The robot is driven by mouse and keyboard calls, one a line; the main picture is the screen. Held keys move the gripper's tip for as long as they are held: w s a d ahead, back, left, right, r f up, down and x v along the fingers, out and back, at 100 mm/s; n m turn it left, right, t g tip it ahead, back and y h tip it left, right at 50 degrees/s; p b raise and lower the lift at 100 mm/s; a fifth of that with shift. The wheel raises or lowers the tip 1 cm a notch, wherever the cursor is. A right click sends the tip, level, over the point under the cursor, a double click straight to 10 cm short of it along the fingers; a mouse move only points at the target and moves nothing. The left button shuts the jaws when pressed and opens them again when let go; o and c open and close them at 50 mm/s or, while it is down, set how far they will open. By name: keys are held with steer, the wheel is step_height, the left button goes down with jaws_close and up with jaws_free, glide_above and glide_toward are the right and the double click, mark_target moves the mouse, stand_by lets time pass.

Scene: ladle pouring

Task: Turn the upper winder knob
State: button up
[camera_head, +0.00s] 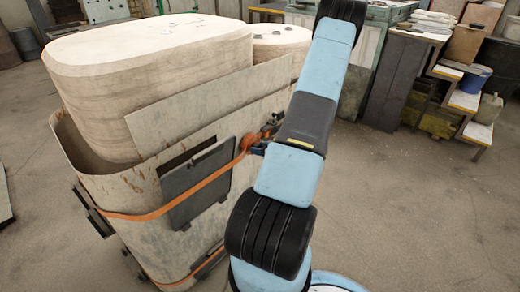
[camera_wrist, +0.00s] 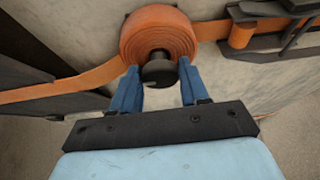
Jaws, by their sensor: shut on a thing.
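The upper winder is a rolled orange strap (camera_wrist: 158,33) on the wall of the large pale container (camera_head: 90,178). Its dark round knob (camera_wrist: 159,70) sticks out from the roll in the wrist view. My gripper (camera_wrist: 158,72) has its two blue fingers on either side of the knob, shut on it. In the head view the winder (camera_head: 249,142) shows at the container's right edge, with my arm's end beside it. The gripper's fingertips are too small there to make out clearly.
An orange strap (camera_head: 165,211) runs round the container, passing a dark plate (camera_head: 196,184). A second, lower strap (camera_head: 180,281) shows near the bottom. A dark metal buckle (camera_wrist: 275,22) lies right of the winder. Shelves with pots (camera_head: 463,100) stand far right; floor between is clear.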

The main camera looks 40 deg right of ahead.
steer(key=c, duration=0.3)
steer(key=shift+c, duration=0.2)
steer(key=shift+d, duration=0.1)
steer(key=shift+s+f+m+t+y, duration=0.1)
steer(key=shift+f+m+t+y, duration=0.85)
steer(key=shift+m, duration=4.55)
steer(key=shift+w+r+m+t+h, duration=0.15)
steer(key=shift+m+t, duration=1.85)
steer(key=shift+m, duration=3.5)
steer(key=shift+s+f+m+t+y, duration=0.25)
steer(key=shift+m+t, duration=1.2)
steer(key=shift+m, duration=4.05)
steer(key=shift+w+f+m, duration=0.1)
steer(key=shift+m, duration=0.2)
